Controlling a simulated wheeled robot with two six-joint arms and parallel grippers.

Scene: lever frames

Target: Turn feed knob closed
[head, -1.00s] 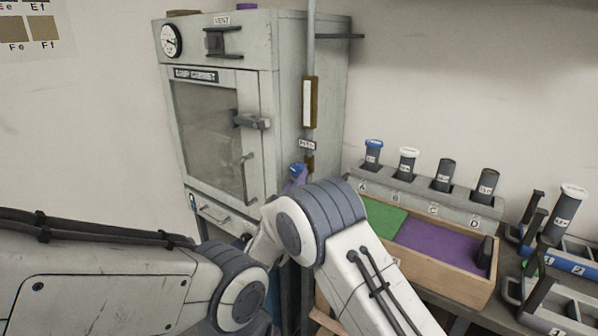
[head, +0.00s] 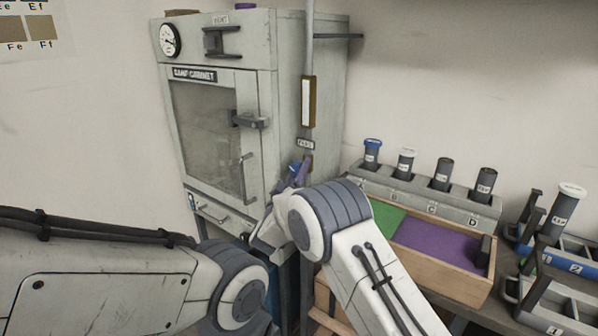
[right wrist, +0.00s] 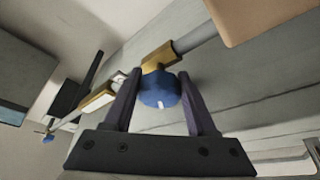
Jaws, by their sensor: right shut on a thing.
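The blue feed knob (right wrist: 158,90) sits on a brass fitting of the feed pipe, and a white mark shows near its lower edge in the right wrist view. My right gripper (right wrist: 160,78) has its two dark purple fingers on either side of the knob, shut on it. In the head view only a little of the blue knob (head: 293,168) shows beside the right gripper (head: 303,170), at the right side of the grey cabinet (head: 295,95). My left arm crosses the lower left, and its gripper is out of the picture.
The pipe (head: 310,45) runs up the cabinet's side past a brass-framed gauge (head: 308,102). At right, a rack (head: 425,195) holds several capped tubes, behind a wooden tray (head: 440,276) with green and purple sections. The cabinet door (head: 205,130) is shut.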

